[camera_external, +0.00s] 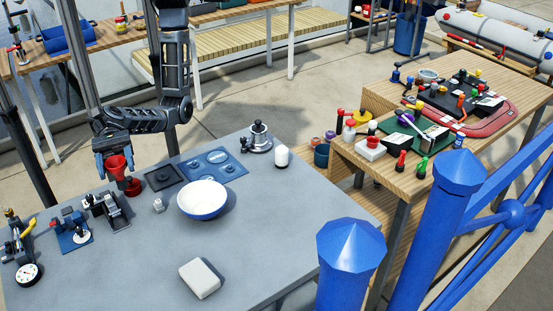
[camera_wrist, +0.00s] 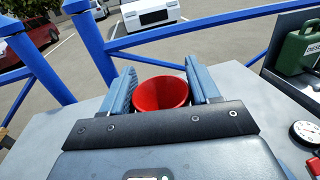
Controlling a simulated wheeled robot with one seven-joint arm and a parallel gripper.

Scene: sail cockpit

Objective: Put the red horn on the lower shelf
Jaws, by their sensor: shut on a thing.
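My gripper (camera_external: 113,166) is at the left back of the grey table (camera_external: 250,222), shut on the red horn (camera_external: 119,169). In the wrist view, the horn's round red mouth (camera_wrist: 161,93) shows between the two blue-grey fingers of my gripper (camera_wrist: 163,85). A red round part (camera_external: 132,187) shows just below the horn at the tabletop; I cannot tell whether it belongs to the horn. The horn's lower end is partly hidden. A low wooden board (camera_external: 342,197) shows under the right wooden bench (camera_external: 455,150), mostly hidden by the grey table and blue rail.
A white-and-blue bowl (camera_external: 203,199), dark square plate (camera_external: 164,178), blue panel (camera_external: 214,166) and white block (camera_external: 200,278) lie on the table. Several small devices crowd its left end. Blue rail posts (camera_external: 350,258) stand front right.

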